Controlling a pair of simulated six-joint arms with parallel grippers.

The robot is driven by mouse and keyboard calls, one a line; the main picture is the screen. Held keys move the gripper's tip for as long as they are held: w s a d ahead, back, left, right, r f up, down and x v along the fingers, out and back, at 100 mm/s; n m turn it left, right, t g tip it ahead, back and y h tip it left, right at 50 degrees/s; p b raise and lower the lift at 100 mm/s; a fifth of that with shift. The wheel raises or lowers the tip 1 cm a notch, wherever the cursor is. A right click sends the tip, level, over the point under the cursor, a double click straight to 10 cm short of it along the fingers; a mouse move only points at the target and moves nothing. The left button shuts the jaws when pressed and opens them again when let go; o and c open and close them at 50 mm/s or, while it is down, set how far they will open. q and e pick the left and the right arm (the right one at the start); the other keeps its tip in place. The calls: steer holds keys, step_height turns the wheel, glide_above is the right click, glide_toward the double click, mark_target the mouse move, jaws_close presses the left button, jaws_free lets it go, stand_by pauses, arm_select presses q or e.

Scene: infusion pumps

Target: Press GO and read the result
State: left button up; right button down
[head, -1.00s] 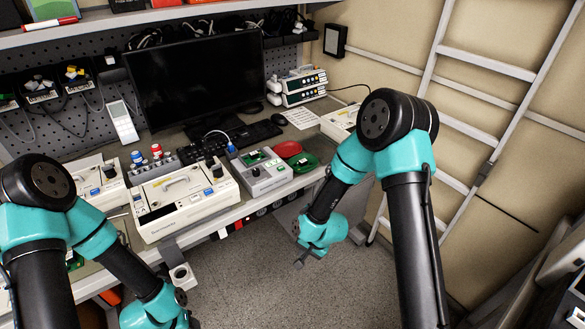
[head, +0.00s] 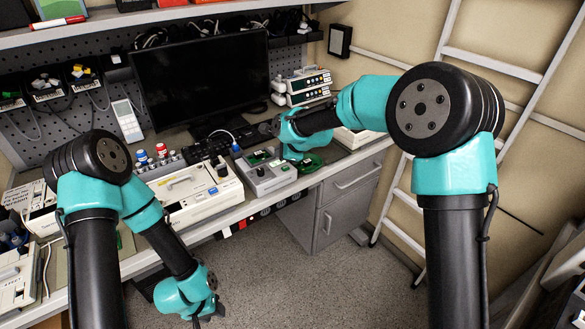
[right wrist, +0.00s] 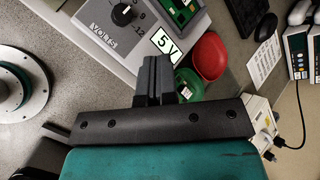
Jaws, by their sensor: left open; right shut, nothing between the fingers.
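A grey tester (head: 268,177) with a dark knob and a green board on top sits at the bench's front edge. In the right wrist view the tester (right wrist: 148,28) shows a VOLTS dial and a "5 V" label. I cannot make out a GO button or a result. My right gripper (right wrist: 153,78) is shut and empty, its fingers just in front of the tester's edge by the label; I cannot tell whether they touch. In the head view its arm reaches over the bench, right of and behind the tester. My left gripper (head: 208,315) is open, low in front of the bench.
A red dish (right wrist: 209,55) and a green dish (right wrist: 189,85) are beside the tester. A large cream pump (head: 195,195) stands to its left. A dark monitor (head: 200,78) is behind, and stacked white pumps (head: 303,85) stand at the back right. The floor in front is clear.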

step_height(320, 180, up, 4)
steer(key=m, duration=0.1)
glide_above(285, 169)
steer(key=shift+w+a+r+t, duration=0.1)
steer(key=shift+w+r+t, duration=0.05)
steer(key=shift+t, duration=0.15)
steer(key=shift+f, duration=4.45)
steer(key=shift+f, duration=0.8)
steer(key=shift+r, duration=0.8)
steer(key=shift+r, duration=0.1)
steer(key=shift+r, duration=2.45)
